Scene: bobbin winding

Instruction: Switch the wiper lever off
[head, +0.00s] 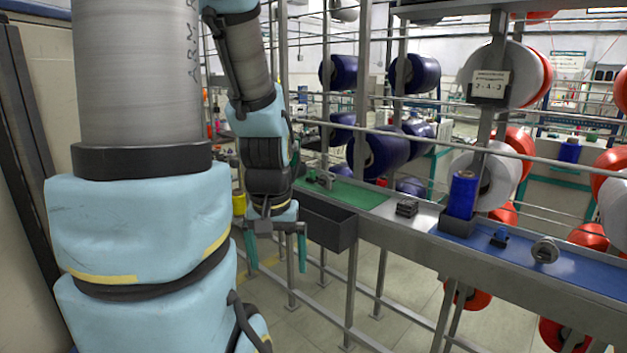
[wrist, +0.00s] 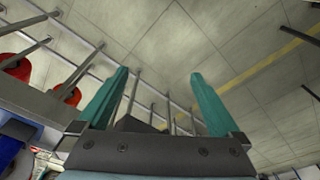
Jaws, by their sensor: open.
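I cannot make out the wiper lever for certain in either view. A small blue-topped black fitting (head: 500,237) stands on the blue part of the bench, and it is too small to tell whether it is the lever or how it is set. My gripper (head: 277,268) hangs left of the bench, beside the black bin, with its teal fingers pointing down. It is apart from the bench fittings. In the wrist view my gripper (wrist: 159,75) has its fingers wide apart with nothing between them, above the tiled floor.
The metal bench (head: 425,219) runs across, with a green mat (head: 357,195), a black slotted block (head: 407,208), a blue bobbin (head: 463,193) in a holder and a round metal part (head: 545,250). A black open bin (head: 328,228) hangs at its left front. Rails and large spools stand behind.

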